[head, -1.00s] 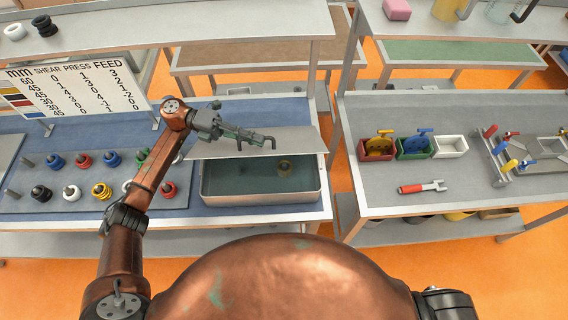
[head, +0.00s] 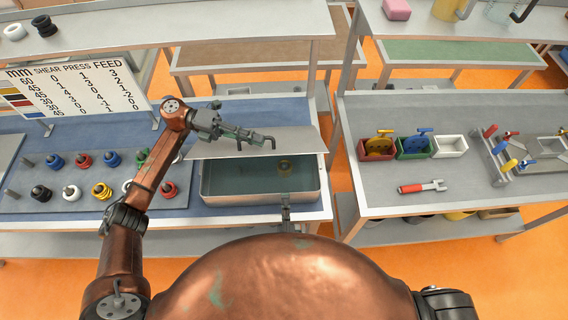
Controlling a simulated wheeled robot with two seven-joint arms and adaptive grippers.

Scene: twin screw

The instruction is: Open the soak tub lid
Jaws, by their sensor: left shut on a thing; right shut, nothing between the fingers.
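The soak tub (head: 262,198) is a shallow metal box on the blue mat of the left bench. My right gripper (head: 286,204) is shut and empty at the tub's front wall, mostly hidden behind my own body.
Left of the tub, a board (head: 84,190) holds several coloured knobs, with a printed sign (head: 76,90) behind. The right bench (head: 390,190) carries coloured bins and a red-handled tool (head: 422,187). A gap separates the benches.

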